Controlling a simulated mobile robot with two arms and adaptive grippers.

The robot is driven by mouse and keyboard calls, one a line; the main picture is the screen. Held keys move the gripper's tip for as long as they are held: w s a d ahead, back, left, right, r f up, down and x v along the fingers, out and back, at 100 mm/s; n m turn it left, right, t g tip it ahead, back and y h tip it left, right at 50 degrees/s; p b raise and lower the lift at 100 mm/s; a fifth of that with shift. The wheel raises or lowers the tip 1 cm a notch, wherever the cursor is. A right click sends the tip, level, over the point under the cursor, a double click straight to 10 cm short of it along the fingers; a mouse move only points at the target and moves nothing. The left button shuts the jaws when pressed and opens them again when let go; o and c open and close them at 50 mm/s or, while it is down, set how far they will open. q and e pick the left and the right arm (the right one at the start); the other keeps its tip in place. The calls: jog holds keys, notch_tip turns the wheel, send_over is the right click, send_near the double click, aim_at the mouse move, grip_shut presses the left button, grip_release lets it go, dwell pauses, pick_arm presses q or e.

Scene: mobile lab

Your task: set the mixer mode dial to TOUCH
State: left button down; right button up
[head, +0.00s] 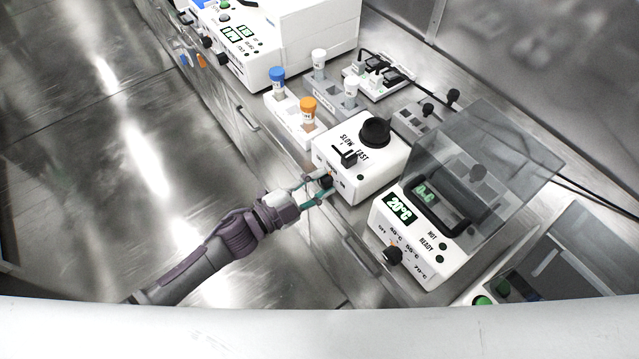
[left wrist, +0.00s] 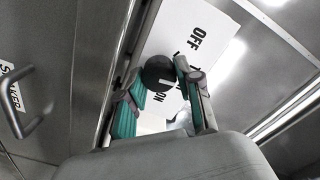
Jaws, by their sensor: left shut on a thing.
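The mixer (head: 345,190) is a white box with a black cup on top and a SLOW–FAST slider, at the middle of the bench in the head view. Its black mode dial (left wrist: 157,69) is on the front face. In the left wrist view OFF and ON can be read beside the dial; the label between them is mostly hidden. A pale pointer line shows on the dial, but I cannot tell its exact setting. My left gripper (head: 322,182) is at the front face, its teal-padded fingers (left wrist: 159,82) shut on the dial from both sides. My right gripper is not in view.
A white heater block (head: 425,235) with a 20°C display and clear lid stands right of the mixer. A rack (head: 289,119) with blue- and orange-capped tubes stands to the left. A larger white instrument (head: 280,50) is farther back. A drawer handle (head: 247,119) sticks out of the bench front.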

pick_arm(q)
jog(key=shift+m, duration=0.6)
jog(key=c, duration=0.8)
grip_release()
jog(key=shift+o, duration=0.2)
jog(key=shift+s+a, duration=0.1)
jog(key=v, duration=1.1)
jog(key=shift+s+a, duration=0.2)
jog(key=shift+a, duration=0.1)
